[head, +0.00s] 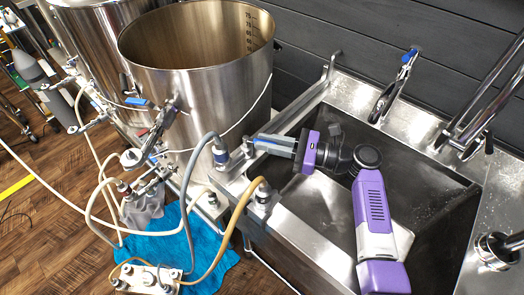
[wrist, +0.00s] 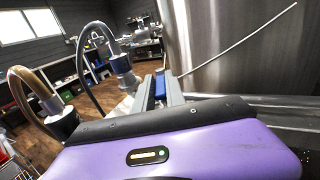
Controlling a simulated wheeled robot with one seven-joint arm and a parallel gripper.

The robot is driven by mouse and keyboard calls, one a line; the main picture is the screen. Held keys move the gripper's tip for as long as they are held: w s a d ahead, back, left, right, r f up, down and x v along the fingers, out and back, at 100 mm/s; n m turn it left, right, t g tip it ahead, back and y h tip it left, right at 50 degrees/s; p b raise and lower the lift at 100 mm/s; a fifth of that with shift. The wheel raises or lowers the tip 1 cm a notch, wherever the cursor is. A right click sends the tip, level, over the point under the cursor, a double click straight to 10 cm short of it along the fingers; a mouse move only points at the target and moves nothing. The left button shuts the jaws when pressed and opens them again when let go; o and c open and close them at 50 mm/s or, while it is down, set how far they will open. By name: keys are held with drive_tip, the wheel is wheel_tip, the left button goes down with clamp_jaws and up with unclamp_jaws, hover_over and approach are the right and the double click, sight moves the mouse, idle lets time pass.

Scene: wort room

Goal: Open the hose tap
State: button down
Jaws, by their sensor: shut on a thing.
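The same fitting and hose show in the wrist view (wrist: 122,66). My gripper (head: 258,141) reaches left from its purple wrist to the tap. In the wrist view my grey fingers (wrist: 160,80) are shut around a narrow blue lever (wrist: 160,89), which seems to be the tap's handle. The fingers hide most of the lever and the tap's body, so its turn cannot be told.
A second fitting with a tan hose (head: 263,194) stands close in front. The steel kettle (head: 205,85) rises just behind my fingers. The steel sink (head: 322,248) lies below my arm. Hoses and valves crowd the left, above a blue cloth (head: 172,245) on the floor.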

drive_tip(key=shift+w+d+f+n+g+y+b, duration=0.1)
drive_tip(key=shift+w+n+g+y+b, duration=0.15)
drive_tip(key=shift+n+g+b, duration=0.45)
drive_tip(key=shift+w+f+n+g+y+b, duration=0.15)
drive_tip(key=shift+w+n+g+b, duration=0.2)
drive_tip(key=shift+g+b, duration=0.55)
drive_tip(key=shift+r+n+g, duration=0.15)
drive_tip(key=shift+n+g, duration=0.1)
drive_tip(key=shift+g, duration=0.15)
drive_tip(key=c, duration=1.4)
unclamp_jaws()
drive_tip(key=shift+s+d, duration=0.15)
drive_tip(key=shift+d, duration=1.8)
drive_tip(key=shift+s+d, duration=0.1)
drive_tip(key=shift+d, duration=1.85)
